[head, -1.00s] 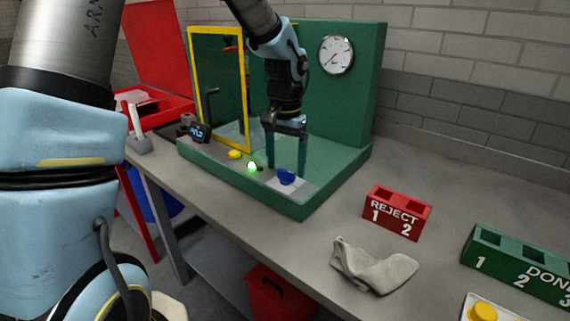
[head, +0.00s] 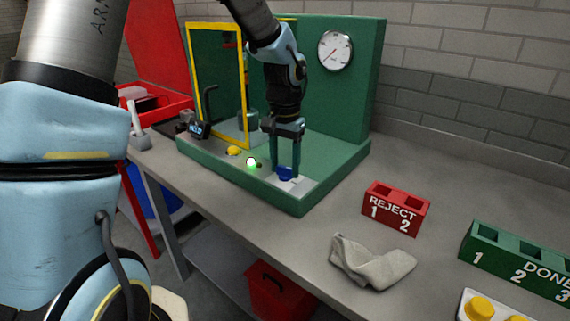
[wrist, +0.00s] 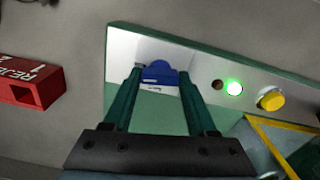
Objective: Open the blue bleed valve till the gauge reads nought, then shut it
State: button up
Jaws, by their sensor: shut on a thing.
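The blue bleed valve (head: 285,174) sits on a pale plate at the front right of the green fixture's base. My gripper (head: 286,177) points down over it, with one finger on each side, shut on the valve. The wrist view shows the blue valve (wrist: 160,73) between the two fingertips (wrist: 161,76). The fingers hide part of its sides. The round white gauge (head: 335,50) is on the green back panel. Its needle seems to point to the lower left, but its marks are too small to read.
A lit green lamp (head: 252,162) and a yellow button (head: 234,151) are left of the valve. A yellow-framed door (head: 247,90) stands behind them. A red REJECT holder (head: 397,208), a grey cloth (head: 372,262) and a green DONE rack (head: 520,262) lie to the right.

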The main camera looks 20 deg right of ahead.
jog(key=c, duration=0.4)
jog(key=shift+n, duration=0.3)
jog(key=shift+n+b, duration=0.6)
jog(key=shift+n, duration=0.3)
jog(key=n+b, duration=0.1)
jog(key=n, duration=0.2)
jog(key=shift+n, duration=0.3)
jog(key=n, duration=0.5)
jog(key=shift+n+p, duration=0.6)
jog(key=shift+n, duration=1.8)
jog(key=o, duration=1.4)
jog(key=shift+c, duration=0.2)
